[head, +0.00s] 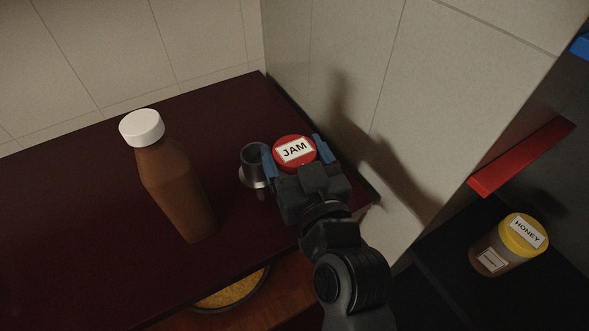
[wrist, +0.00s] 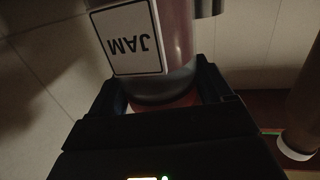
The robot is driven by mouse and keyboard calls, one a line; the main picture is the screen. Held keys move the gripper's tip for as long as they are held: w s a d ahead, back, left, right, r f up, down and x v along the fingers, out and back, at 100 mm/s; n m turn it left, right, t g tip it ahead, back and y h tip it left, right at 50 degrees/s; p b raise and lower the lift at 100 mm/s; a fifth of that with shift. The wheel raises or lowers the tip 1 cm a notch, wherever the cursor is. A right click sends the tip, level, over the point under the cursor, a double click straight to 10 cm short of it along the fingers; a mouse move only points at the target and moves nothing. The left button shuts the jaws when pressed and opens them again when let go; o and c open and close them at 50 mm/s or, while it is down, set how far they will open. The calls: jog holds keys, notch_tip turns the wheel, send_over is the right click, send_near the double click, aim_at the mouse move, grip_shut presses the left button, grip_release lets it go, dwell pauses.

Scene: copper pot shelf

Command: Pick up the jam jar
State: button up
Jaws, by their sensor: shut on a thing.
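The jam jar (head: 294,150) shows its red lid with a white JAM label in the head view, at the right end of the dark red shelf. My gripper (head: 297,156) is shut on it, with a blue-tipped finger on either side of the lid. In the wrist view the jar (wrist: 178,35) appears upside down with its white JAM label, between the two dark fingers of my gripper (wrist: 165,100). The jar's base is hidden in the head view, so I cannot tell whether it touches the shelf.
A small grey metal cup (head: 254,160) stands just left of the jar. A brown bottle (head: 175,185) with a white cap stands further left on the shelf (head: 90,215). A tiled wall (head: 350,60) rises close on the right. A honey jar (head: 510,248) sits in a dark compartment at right.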

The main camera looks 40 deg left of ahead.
jog(key=shift+c, duration=1.2)
jog(key=shift+r, duration=0.1)
